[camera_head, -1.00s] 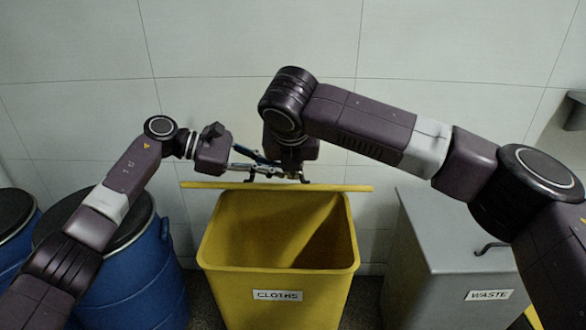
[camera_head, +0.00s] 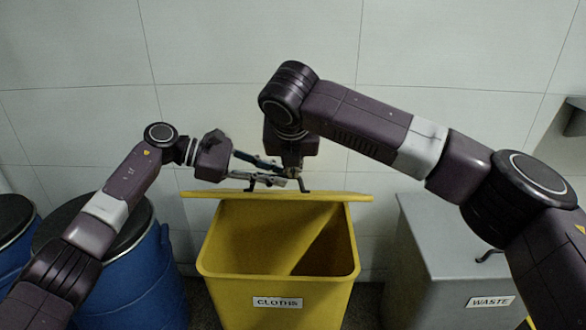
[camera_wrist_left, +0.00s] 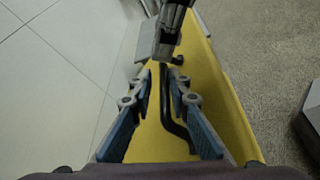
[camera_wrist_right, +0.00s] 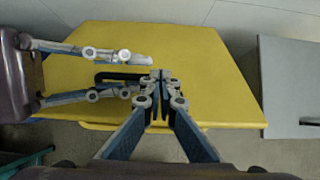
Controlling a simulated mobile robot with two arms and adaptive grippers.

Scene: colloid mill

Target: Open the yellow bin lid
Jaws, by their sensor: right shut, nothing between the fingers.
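The yellow bin (camera_head: 278,285), labelled "CLOTHS", has its mouth uncovered towards me. Its yellow lid (camera_head: 345,196) is raised at the back and seen nearly edge-on in the head view. In the right wrist view the lid's broad face (camera_wrist_right: 205,70) carries a black bar handle (camera_wrist_right: 118,76). My left gripper (camera_head: 272,172) is open, with its fingers apart on either side of the handle (camera_wrist_left: 180,132). My right gripper (camera_wrist_right: 158,82) is shut and empty, with its tips at the handle's end, close to the left fingertips. Whether they touch the handle is unclear.
A grey bin (camera_head: 445,245) labelled "WASTE" stands to the right of the yellow bin. Blue drums (camera_head: 140,270) with dark tops stand to the left. A pale tiled wall (camera_head: 230,60) is close behind the lid.

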